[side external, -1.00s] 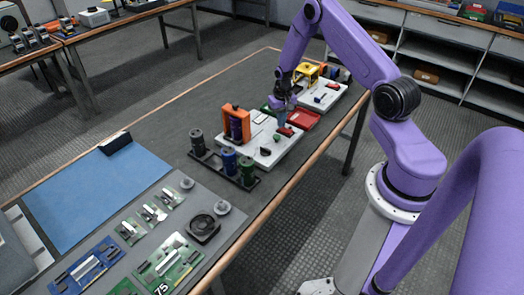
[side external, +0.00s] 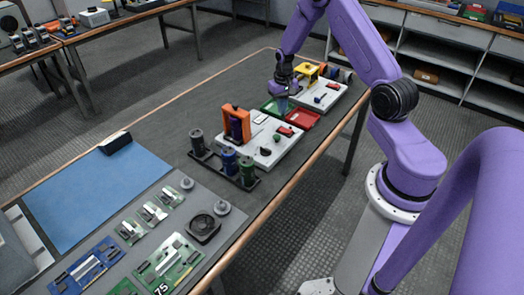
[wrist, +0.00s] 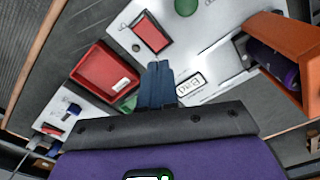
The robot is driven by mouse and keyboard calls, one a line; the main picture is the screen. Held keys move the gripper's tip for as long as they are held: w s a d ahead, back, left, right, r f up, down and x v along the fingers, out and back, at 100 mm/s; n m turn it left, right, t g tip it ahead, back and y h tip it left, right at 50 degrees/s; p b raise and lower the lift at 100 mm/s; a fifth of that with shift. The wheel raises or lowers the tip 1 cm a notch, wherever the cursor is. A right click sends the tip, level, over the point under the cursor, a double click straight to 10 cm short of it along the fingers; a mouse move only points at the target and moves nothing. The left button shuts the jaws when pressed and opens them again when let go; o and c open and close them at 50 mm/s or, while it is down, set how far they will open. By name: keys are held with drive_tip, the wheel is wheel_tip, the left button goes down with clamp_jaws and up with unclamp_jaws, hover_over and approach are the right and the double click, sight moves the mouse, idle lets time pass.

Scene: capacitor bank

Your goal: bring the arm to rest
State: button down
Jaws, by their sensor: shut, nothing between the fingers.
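My gripper (side external: 282,104) is above the far half of the long table, over the green tray (side external: 269,106) and beside the red tray (side external: 302,119). In the wrist view its blue fingers (wrist: 160,85) are together with nothing between them. The fingers are over the white board's edge, near a small printed label (wrist: 190,86). The green tray is mostly hidden behind the fingers.
A white board (side external: 272,148) bears an orange holder (side external: 237,122) with a purple cylinder. A black rack (side external: 224,166) nearby holds cylinders, including a blue one (side external: 229,160). A second white board (side external: 318,97) stands beyond the trays.

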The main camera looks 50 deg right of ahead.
drive_tip(key=shift+a, duration=0.1)
drive_tip(key=s+a+r+n, duration=0.35)
drive_tip(key=a+r, duration=0.35)
drive_tip(key=a, duration=0.5)
drive_tip(key=s+a+r+n, duration=0.3)
drive_tip(key=a+r+n, duration=0.3)
drive_tip(key=a, duration=0.5)
drive_tip(key=s+a+r+n, duration=0.2)
drive_tip(key=s+n, duration=0.1)
drive_tip(key=s, duration=0.5)
drive_tip(key=s+a+r+n, duration=0.2)
drive_tip(key=s+r+n, duration=0.1)
drive_tip(key=s, duration=0.5)
drive_tip(key=s+a+r+n, duration=0.2)
drive_tip(key=s+r+n, duration=0.1)
drive_tip(key=s, duration=0.5)
drive_tip(key=shift+a, duration=0.15)
